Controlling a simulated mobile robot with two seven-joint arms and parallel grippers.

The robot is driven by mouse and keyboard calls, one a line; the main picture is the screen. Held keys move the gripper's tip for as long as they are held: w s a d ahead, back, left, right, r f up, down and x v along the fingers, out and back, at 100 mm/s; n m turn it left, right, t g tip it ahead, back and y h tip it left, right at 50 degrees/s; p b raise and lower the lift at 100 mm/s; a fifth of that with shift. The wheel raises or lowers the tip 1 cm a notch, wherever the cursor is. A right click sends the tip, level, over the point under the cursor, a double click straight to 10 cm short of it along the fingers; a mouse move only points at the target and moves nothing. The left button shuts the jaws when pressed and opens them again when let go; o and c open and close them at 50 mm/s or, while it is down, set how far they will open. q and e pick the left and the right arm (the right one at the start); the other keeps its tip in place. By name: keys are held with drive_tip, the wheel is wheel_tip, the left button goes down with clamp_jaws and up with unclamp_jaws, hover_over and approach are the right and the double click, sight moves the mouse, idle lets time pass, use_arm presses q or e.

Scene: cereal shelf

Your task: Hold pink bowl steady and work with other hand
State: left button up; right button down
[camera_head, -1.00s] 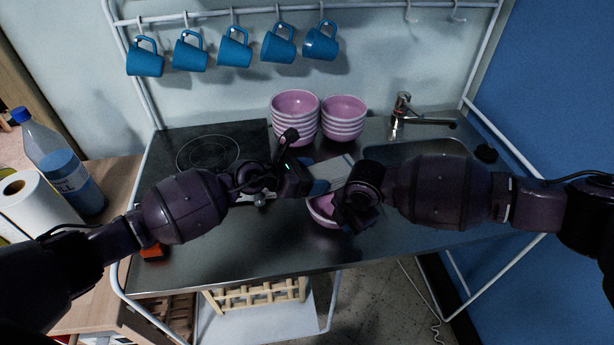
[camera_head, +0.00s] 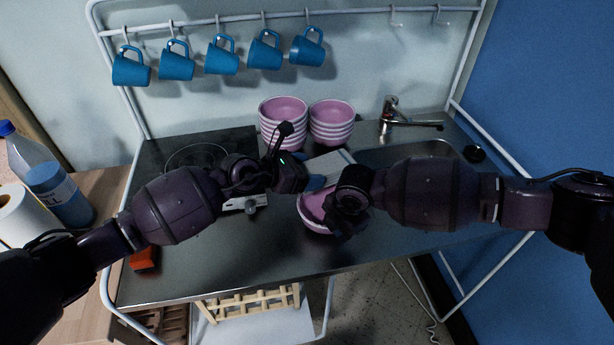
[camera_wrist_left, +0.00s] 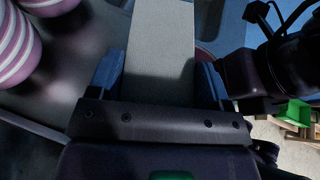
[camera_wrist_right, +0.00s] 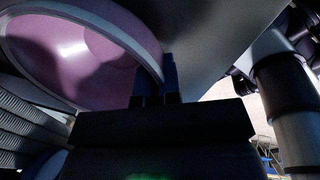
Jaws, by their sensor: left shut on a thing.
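The pink bowl (camera_head: 312,226) stands near the front of the counter, partly hidden behind my right gripper. In the right wrist view its pink inside (camera_wrist_right: 85,50) and pale rim fill the upper left. My right gripper (camera_head: 345,208) is at the bowl's right side, its fingers (camera_wrist_right: 168,78) close together with the rim at them. My left gripper (camera_head: 315,183) is shut on a pale grey-white box (camera_head: 332,164), which it holds just behind and above the bowl. In the left wrist view the box (camera_wrist_left: 160,45) lies between the two blue fingers.
Two stacks of striped pink bowls (camera_head: 283,125) (camera_head: 331,122) stand at the back. A sink with a faucet (camera_head: 392,112) is at the right, a hob (camera_head: 190,158) at the left. Blue mugs (camera_head: 222,60) hang above. An orange-red object (camera_head: 144,259) lies front left.

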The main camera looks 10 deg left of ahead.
use_arm(q)
drive_tip(key=shift+r, duration=2.05)
use_arm(e)
drive_tip(key=c, duration=1.2)
unclamp_jaws()
drive_tip(key=shift+c, duration=0.2)
wheel_tip(320, 180, up, 19)
drive_tip(key=s+d, duration=0.2)
drive_tip(key=shift+s+f, duration=0.15)
drive_tip(key=shift+s, duration=0.1)
